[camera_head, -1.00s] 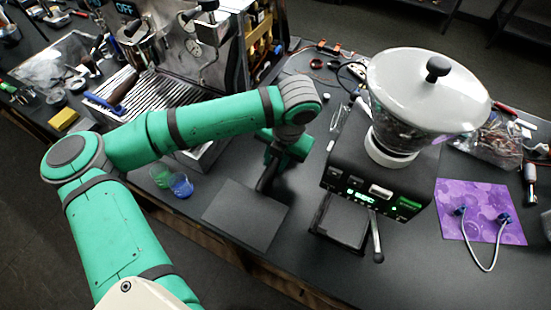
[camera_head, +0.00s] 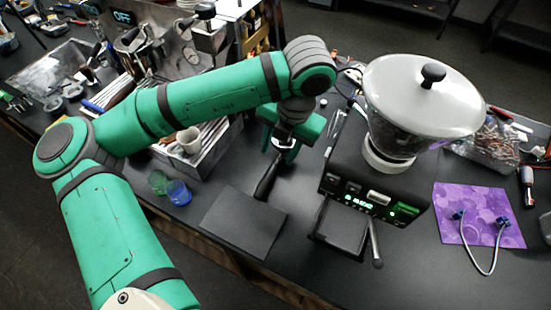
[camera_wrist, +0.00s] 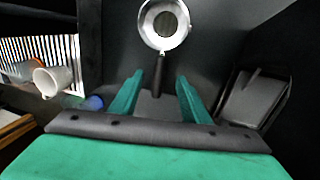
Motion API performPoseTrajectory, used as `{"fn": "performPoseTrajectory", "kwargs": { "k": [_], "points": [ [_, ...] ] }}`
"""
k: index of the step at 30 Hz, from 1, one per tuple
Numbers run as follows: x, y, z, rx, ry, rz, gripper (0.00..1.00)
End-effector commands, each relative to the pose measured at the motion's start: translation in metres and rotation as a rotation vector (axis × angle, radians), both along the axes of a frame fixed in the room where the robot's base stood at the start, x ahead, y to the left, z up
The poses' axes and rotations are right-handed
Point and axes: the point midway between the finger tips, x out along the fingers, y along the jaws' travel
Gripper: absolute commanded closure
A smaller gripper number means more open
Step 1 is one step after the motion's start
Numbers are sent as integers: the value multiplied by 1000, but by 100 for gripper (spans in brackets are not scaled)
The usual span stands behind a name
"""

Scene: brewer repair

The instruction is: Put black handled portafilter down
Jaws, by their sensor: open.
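The black-handled portafilter shows in the wrist view, with its round metal basket (camera_wrist: 164,24) at the top and its dark handle (camera_wrist: 158,82) pointing back toward my gripper (camera_wrist: 160,76). The two green fingers are spread, one on each side of the handle, with gaps between. In the head view the handle (camera_head: 267,179) rests on the dark counter, its end by the edge of a flat dark mat (camera_head: 243,225). My gripper (camera_head: 284,155) is above and behind the handle there and hides the basket.
A grinder (camera_head: 375,190) with a large hopper stands to the right, close to my gripper. A purple mat (camera_head: 478,205) lies further right.

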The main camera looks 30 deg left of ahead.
Motion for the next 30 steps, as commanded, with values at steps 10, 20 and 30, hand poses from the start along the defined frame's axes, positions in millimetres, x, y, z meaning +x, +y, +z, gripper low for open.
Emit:
{"fn": "performPoseTrajectory", "kwargs": {
  "k": [10, 20, 30],
  "points": [
    [0, -6, 33, 0, 0, 1, 58],
    [0, -7, 34, 0, 1, 1, 58],
    [-1, -5, 34, 0, 0, 3, 58]
  ]
}}
